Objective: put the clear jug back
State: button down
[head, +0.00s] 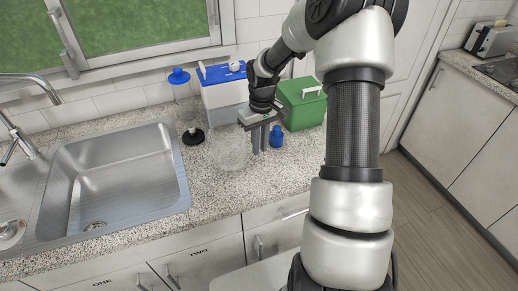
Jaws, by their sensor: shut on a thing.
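The clear jug (231,153) is see-through and faint against the speckled counter, to the right of the sink. My gripper (260,146) points down at the jug's right side and is shut on it, seemingly at the handle or rim. The exact contact is too small to make out. I cannot tell whether the jug touches the counter or hangs just above it.
A blue-topped clear dispenser (189,107) with a dark base stands behind left. A blue-and-white box (224,93) and a green box (303,106) stand at the back. A small blue bottle (277,136) is close right of my gripper. The sink (115,170) lies left; the front counter (222,190) is clear.

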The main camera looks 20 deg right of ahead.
jog(key=shift+f, duration=0.9)
jog(key=shift+f, duration=0.1)
jog(key=c, duration=1.7)
grip_release()
jog(key=shift+f, duration=0.1)
jog(key=r, duration=1.1)
jog(key=shift+w+d+r, duration=0.1)
jog(key=shift+d+r, duration=0.1)
jog(key=shift+r, duration=0.45)
